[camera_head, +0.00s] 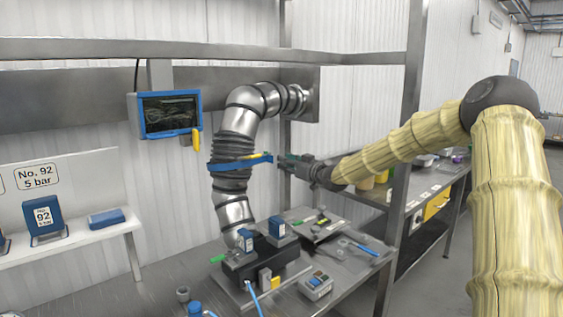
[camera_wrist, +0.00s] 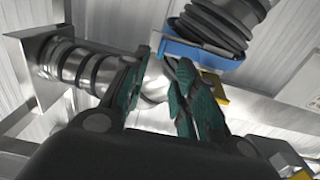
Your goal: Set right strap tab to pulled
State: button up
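A blue strap (camera_head: 232,165) goes around the black bellows part of the upright silver duct. Its right end, with a yellow tab (camera_head: 258,158), points toward my gripper (camera_head: 287,158), which is just to the right of it. In the wrist view the blue strap (camera_wrist: 199,53) crosses the bellows at upper right, and a yellow part (camera_wrist: 216,88) shows behind the right finger. My gripper (camera_wrist: 158,64) has green-padded fingers that stand apart with a narrow gap. Nothing is visibly held between them. The right fingertip overlaps the strap's end, and I cannot tell whether it touches.
A blue-framed screen (camera_head: 168,113) hangs left of the duct (camera_head: 240,112). A steel frame post (camera_head: 402,150) stands close to my arm. Below, a bench (camera_head: 345,272) carries a dark fixture with blue blocks and a small button box (camera_head: 316,285). A white shelf (camera_head: 75,240) is at left.

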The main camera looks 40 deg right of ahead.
jog(key=shift+s+d, duration=0.15)
jog(key=shift+s, duration=1.75)
